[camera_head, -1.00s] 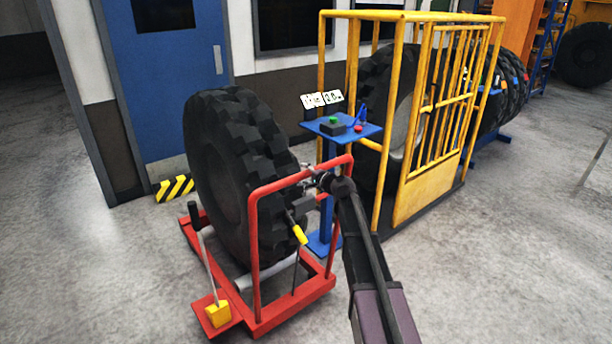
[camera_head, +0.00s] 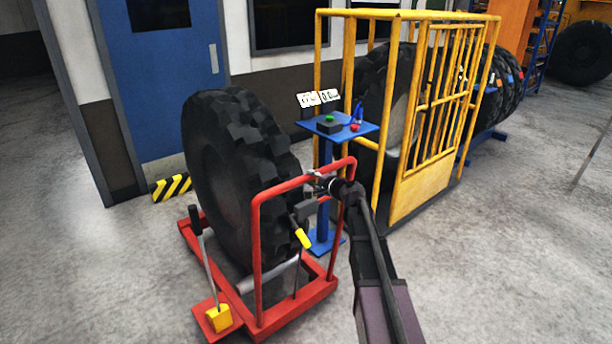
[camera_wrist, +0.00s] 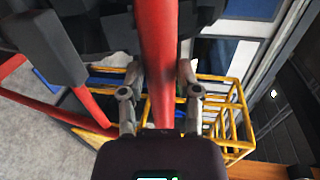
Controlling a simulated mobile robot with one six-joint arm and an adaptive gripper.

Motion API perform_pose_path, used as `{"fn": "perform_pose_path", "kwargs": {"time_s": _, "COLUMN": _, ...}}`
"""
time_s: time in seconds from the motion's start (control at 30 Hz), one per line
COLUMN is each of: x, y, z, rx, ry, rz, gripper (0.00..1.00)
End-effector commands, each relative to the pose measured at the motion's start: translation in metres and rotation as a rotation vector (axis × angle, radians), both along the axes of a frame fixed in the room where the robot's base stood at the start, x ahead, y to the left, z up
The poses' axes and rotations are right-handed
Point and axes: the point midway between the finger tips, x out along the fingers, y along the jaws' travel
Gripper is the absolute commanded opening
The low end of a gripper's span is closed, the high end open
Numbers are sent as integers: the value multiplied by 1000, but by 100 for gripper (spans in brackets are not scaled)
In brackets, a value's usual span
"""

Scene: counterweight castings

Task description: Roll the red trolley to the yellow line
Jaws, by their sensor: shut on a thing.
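The red trolley (camera_head: 257,262) stands on the grey floor at left centre in the head view, carrying a big black tyre (camera_head: 222,135) upright. My gripper (camera_head: 323,185) is shut on the trolley's red handle frame, near its upper right corner. In the wrist view a red bar (camera_wrist: 159,40) runs between the two fingers of my gripper (camera_wrist: 160,80). A lever with a yellow grip (camera_head: 302,238) and a yellow block (camera_head: 218,317) are on the trolley. No yellow line on the floor can be made out in either view.
A blue control stand (camera_head: 324,215) is close behind the trolley's handle. A yellow cage (camera_head: 420,192) with another tyre inside stands just right of it. A yellow-black striped block (camera_head: 172,187) lies by the blue door (camera_head: 160,80). Floor is free at left and right front.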

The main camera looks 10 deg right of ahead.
Motion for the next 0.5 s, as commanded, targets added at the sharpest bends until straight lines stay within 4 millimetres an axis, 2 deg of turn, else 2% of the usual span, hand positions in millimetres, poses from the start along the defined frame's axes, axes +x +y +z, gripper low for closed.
{"fn": "perform_pose_path", "kwargs": {"time_s": 0.03, "x": -17, "y": -6, "z": -5, "rx": -15, "ry": 6, "rz": 2, "gripper": 0}}
{"fn": "perform_pose_path", "kwargs": {"time_s": 0.2, "x": -38, "y": -16, "z": -5, "rx": -14, "ry": 6, "rz": 2, "gripper": 0}}
{"fn": "perform_pose_path", "kwargs": {"time_s": 0.33, "x": -44, "y": -20, "z": -5, "rx": -14, "ry": 6, "rz": 5, "gripper": 0}}
{"fn": "perform_pose_path", "kwargs": {"time_s": 0.5, "x": -42, "y": -20, "z": -4, "rx": -14, "ry": 5, "rz": 7, "gripper": 0}}
